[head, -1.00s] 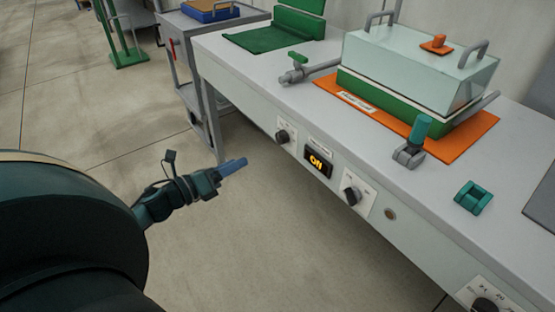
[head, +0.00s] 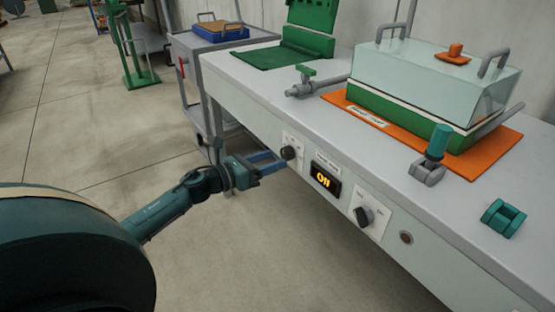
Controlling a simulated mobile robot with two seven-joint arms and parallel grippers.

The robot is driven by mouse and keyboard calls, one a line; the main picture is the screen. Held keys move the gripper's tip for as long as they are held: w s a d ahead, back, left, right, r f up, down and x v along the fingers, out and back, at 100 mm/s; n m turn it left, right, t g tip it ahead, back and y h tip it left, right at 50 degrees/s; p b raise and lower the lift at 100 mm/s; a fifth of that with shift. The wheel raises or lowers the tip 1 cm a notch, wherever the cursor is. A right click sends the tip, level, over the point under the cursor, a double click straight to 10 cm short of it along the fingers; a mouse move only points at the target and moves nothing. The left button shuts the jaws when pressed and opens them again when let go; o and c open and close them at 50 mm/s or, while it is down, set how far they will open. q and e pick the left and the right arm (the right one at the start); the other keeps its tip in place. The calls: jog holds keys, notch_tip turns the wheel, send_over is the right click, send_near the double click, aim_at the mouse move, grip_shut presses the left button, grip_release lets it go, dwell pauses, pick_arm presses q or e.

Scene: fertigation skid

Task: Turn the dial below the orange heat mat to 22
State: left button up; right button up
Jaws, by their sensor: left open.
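The orange heat mat (head: 492,155) lies on the bench under a green tray with a clear lid. On the front panel below it are two dark dials on white plates, a left dial (head: 288,153) and a right dial (head: 364,215). Between them a black display (head: 325,180) reads "Off" in orange. The scale marks on both plates are too small to read. My left gripper (head: 277,161) is open, its blue fingers pointing at the left dial, with the tips close to it. I cannot tell whether they touch it. My right gripper is not in view.
A grey valve with a green handle (head: 307,72), a teal-handled lever (head: 436,145) and a teal fitting (head: 503,218) sit on the bench top (head: 400,190). A grey cart (head: 195,85) stands behind the bench's left end. The floor in front is clear.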

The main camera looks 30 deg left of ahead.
aim_at(287, 153)
pick_arm(q)
jog(key=shift+x, duration=1.35)
jog(key=c, duration=1)
